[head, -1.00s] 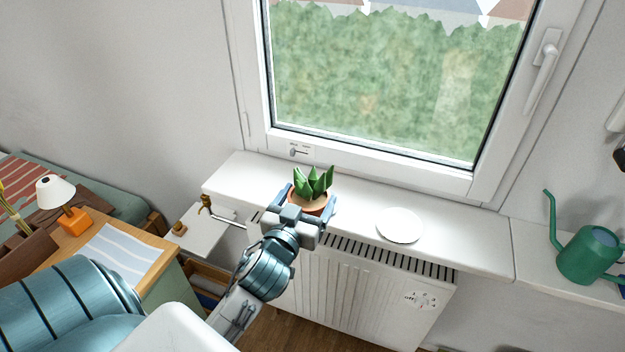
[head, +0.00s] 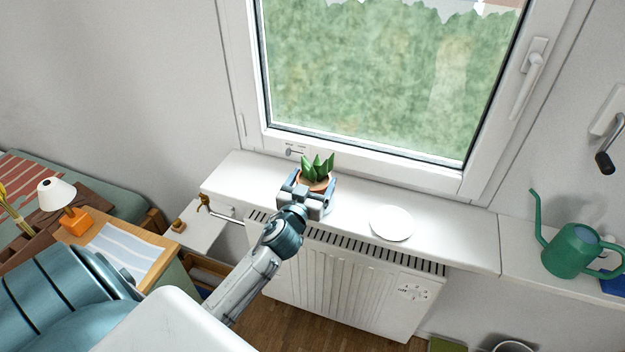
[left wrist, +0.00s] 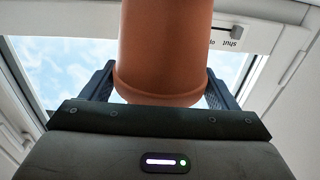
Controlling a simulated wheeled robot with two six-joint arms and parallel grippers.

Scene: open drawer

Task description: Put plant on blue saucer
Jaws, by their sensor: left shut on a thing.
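The plant (head: 318,168), a green spiky succulent in a terracotta pot, is upright between the fingers of my left gripper (head: 308,190) in the head view. The gripper is shut on the pot, which also shows between the fingers in the left wrist view (left wrist: 165,55). The plant is over the left part of the windowsill, near the window frame; whether its base is clear of the sill is hidden by the gripper. An empty round saucer (head: 392,223) lies on the sill to the right of the plant, and it looks white. No saucer that looks clearly blue shows.
The white windowsill (head: 455,240) runs above a radiator (head: 340,280), with free room around the saucer. A green watering can (head: 570,250) stands at the right, with a blue object (head: 612,282) beside it. The window (head: 390,80) is behind. A desk with a lamp (head: 57,195) is at left.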

